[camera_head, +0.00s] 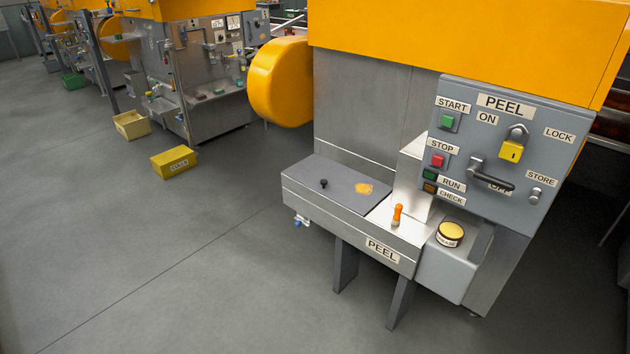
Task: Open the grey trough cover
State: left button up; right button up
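The grey trough cover (335,188) lies flat and shut over the left part of the steel trough (345,222). A small black knob (323,184) stands on its left half, and an orange-yellow patch (365,189) marks its right half. Neither of my grippers is in the picture, so their state and distance from the cover cannot be seen. What is under the cover is hidden.
An orange-handled tool (397,214) and a yellow-lidded tin (450,233) stand right of the cover. The control panel (510,150) with buttons, lever and yellow padlock (511,150) is above. Yellow bins (173,162) are far left; floor in front is clear.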

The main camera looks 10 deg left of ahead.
aim_at(356, 192)
jog(key=i+j, duration=0.1)
jog(key=j, duration=0.35)
jog(key=i+j+z, duration=0.1)
jog(key=j, duration=0.4)
jog(key=i+j, duration=0.15)
jog(key=j, duration=0.15)
jog(key=i+j, duration=0.2)
jog(key=i+j+z, duration=0.1)
jog(key=j, duration=0.25)
jog(key=i+j+z, duration=0.15)
jog(key=i+j, duration=0.65)
jog(key=i, duration=0.15)
